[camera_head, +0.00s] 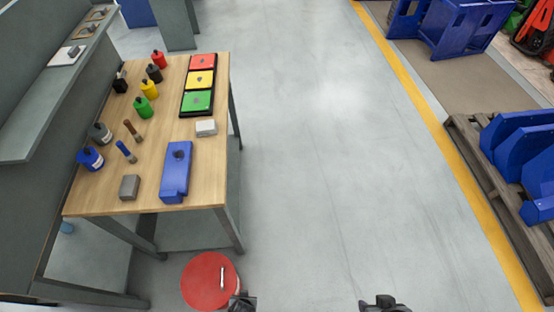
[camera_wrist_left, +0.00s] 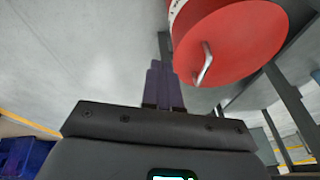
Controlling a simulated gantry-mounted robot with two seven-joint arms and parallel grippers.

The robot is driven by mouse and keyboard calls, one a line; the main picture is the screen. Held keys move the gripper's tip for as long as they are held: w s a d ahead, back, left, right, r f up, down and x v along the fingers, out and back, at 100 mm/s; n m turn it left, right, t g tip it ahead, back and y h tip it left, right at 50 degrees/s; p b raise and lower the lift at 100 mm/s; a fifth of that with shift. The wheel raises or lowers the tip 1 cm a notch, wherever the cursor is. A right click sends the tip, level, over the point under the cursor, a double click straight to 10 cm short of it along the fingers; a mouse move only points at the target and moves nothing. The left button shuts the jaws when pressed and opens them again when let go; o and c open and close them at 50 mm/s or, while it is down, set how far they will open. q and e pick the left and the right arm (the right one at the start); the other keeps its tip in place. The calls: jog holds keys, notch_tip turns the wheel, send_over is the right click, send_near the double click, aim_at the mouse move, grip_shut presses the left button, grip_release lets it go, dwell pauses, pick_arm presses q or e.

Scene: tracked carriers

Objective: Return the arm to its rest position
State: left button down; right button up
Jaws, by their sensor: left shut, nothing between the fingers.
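My left gripper (camera_head: 241,303) shows only as a dark tip at the bottom edge of the head view, beside the red round lid (camera_head: 203,285). In the left wrist view its two fingers (camera_wrist_left: 163,84) stand together, shut, with nothing between them. The red lid with its pale handle (camera_wrist_left: 204,64) appears just beyond and to the right of the fingers, apart from them as far as I can tell. My right gripper (camera_head: 384,304) is a dark shape at the bottom edge, and its fingers cannot be made out.
A wooden workbench (camera_head: 140,195) at left carries bottles, colored trays (camera_head: 197,101), a blue block (camera_head: 176,170) and small tools. A grey shelf (camera_head: 45,110) stands beyond its left side. Open floor (camera_head: 310,160) lies in the middle. A pallet (camera_head: 490,180) with blue parts is at right.

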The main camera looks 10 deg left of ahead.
pick_arm(q)
jog(key=w+a+r+t+h, duration=0.1)
jog(key=a+r, duration=0.1)
jog(key=r, duration=0.9)
jog(key=w+a+r+m, duration=0.1)
jog(key=w+a+r, duration=0.1)
jog(key=r, duration=0.9)
jog(key=w+a+r+t+h, duration=0.1)
jog(key=a+r, duration=0.2)
jog(key=r, duration=0.8)
notch_tip(320, 180, up, 34)
jog(key=s+m+g+p, duration=0.1)
jog(key=s+m+p, duration=0.1)
jog(key=p, duration=2.8)
jog(key=shift+r+p, duration=0.25)
jog(key=shift+p, duration=0.1)
